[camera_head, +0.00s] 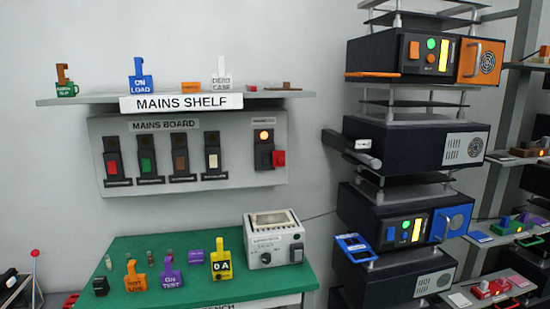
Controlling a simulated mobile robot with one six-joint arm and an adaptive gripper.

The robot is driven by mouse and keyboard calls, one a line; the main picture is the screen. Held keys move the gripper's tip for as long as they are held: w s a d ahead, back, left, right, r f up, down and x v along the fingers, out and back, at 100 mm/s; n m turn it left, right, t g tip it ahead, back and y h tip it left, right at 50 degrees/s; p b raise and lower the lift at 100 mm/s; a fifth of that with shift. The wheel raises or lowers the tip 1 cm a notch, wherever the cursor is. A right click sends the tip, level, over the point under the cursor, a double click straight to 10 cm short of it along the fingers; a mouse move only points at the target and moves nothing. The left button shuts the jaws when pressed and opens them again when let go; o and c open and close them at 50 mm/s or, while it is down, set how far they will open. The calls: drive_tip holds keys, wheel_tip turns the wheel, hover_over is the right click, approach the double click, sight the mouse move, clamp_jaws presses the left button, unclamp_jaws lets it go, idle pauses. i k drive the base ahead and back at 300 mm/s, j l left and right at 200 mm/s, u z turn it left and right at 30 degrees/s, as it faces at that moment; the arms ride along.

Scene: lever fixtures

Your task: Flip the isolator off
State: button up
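The grey mains board (225,177) hangs on the wall under the shelf. At its right end is a dark switch unit (263,157) with a lit orange lamp (263,135) at its top and a red handle (279,159) sticking out to its right. A small label above this unit is too small to read surely; it may be the isolator. Left of it stand several black switches with red (113,167), green (147,165), brown (180,162) and pale (213,160) levers. My gripper is not in view.
The mains shelf (180,102) juts out above the board and carries several tags. Below, a green bench (200,288) holds coloured tags and a grey instrument box (274,240). A rack of dark equipment boxes (400,150) stands at the right. The space before the board looks clear.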

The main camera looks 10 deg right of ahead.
sight(266, 156)
drive_tip(key=i+j+z, duration=1)
drive_tip(key=i+j, duration=0.2)
drive_tip(key=j, duration=0.25)
